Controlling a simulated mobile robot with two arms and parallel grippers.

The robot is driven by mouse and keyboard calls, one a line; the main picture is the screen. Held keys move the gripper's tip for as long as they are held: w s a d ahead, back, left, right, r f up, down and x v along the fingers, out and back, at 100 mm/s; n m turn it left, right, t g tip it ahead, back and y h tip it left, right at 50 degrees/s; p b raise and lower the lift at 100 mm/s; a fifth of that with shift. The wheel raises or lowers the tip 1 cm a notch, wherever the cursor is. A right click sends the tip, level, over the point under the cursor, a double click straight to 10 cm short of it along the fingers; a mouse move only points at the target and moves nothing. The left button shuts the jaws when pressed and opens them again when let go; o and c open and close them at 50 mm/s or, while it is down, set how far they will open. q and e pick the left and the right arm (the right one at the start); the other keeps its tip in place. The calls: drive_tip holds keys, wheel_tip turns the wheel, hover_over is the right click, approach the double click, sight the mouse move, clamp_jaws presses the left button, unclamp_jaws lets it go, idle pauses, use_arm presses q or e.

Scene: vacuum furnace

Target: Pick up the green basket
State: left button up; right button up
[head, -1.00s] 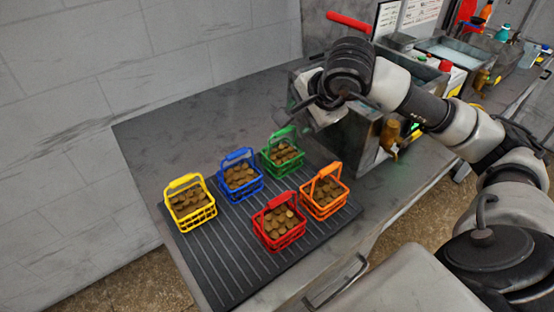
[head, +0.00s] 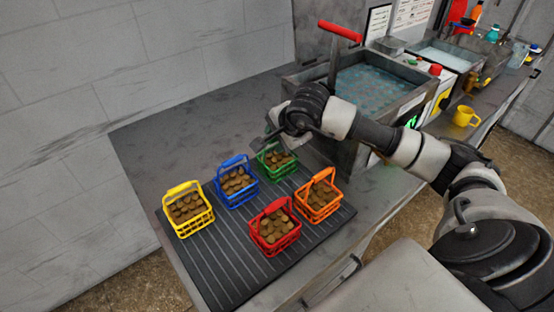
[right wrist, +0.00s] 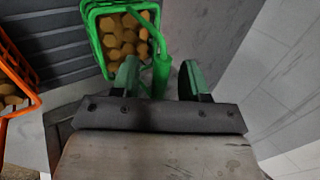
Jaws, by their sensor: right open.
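The green basket (head: 283,172) stands on the dark ribbed mat at its back right, filled with brown round pieces. It also shows at the top of the right wrist view (right wrist: 94,38). My right gripper (head: 276,141) is just above it, partly hidden by its own wrist in the head view. In the right wrist view the gripper (right wrist: 159,68) is open, and the basket's green handle (right wrist: 161,76) stands between its two fingers. I cannot tell whether a finger touches the handle. My left gripper is not in view.
Blue (head: 237,194), yellow (head: 190,222), red (head: 275,243) and orange (head: 320,208) baskets stand close by on the mat (head: 222,262). A water-filled metal tank (head: 318,75) with a red-handled lever (head: 340,31) is behind. The counter left of the mat is clear.

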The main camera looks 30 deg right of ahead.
clamp_jaws()
drive_tip(key=shift+r, duration=0.1)
idle(1.2)
